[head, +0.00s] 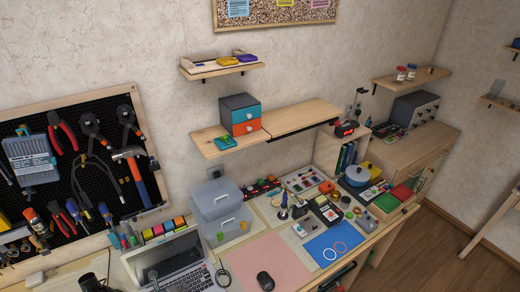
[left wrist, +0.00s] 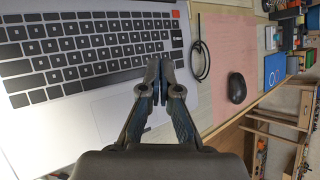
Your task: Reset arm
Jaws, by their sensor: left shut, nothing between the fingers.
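My left gripper (left wrist: 159,62) is shut and empty in the left wrist view. It is over the open laptop (left wrist: 90,60), in front of its keyboard. My right gripper is in neither view.
A black mouse (head: 265,281) lies on a pink mat (head: 255,256) right of the laptop. A grey toolbox (head: 217,208) stands behind it. A tool pegboard (head: 85,165) hangs at the left. Shelves (head: 295,118) jut from the wall above the crowded desk.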

